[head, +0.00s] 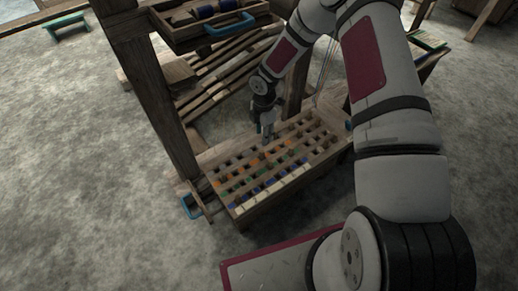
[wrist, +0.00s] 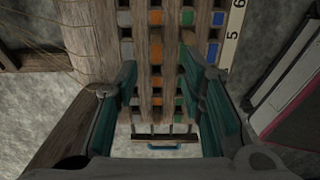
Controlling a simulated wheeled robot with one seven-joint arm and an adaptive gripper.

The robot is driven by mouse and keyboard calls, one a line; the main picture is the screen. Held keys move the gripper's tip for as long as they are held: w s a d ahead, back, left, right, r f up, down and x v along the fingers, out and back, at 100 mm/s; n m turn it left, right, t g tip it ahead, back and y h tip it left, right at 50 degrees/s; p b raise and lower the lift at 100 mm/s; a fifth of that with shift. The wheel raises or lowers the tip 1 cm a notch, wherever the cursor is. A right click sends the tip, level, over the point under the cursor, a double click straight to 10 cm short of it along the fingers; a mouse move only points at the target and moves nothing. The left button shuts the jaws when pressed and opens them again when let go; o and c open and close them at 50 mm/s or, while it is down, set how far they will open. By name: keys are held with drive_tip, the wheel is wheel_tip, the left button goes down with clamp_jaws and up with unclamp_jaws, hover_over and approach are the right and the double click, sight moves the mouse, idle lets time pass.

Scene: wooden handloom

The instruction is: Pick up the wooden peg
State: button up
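The wooden peg board (head: 240,207) on the loom holds rows of square slots, many with coloured ends. In the wrist view, wooden bars (wrist: 142,60) separate columns of grey, orange, green and blue squares. My gripper (head: 267,133) points down over the far part of the board in the head view. In the wrist view my gripper (wrist: 160,70) is open, its two teal-padded fingers spread wide on either side of the board's columns. Nothing is clearly held between them.
A loom post (head: 160,105) stands left of the board. An upper tray (head: 205,25) with a blue handle (head: 230,25) sits above and behind. A numbered white strip (head: 272,192) runs along the board's near edge. Another blue handle (wrist: 165,147) shows below the board. Open floor lies left.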

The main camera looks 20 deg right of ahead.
sight(262, 152)
drive_tip(key=f+b, duration=0.1)
drive_tip(key=f, duration=0.3)
drive_tip(key=f+b, duration=0.2)
drive_tip(key=f, duration=0.3)
drive_tip(key=f+b, duration=0.2)
drive_tip(key=f, duration=0.2)
drive_tip(key=shift+w+f, duration=0.4)
drive_tip(key=shift+r, duration=0.1)
drive_tip(key=c, duration=0.8)
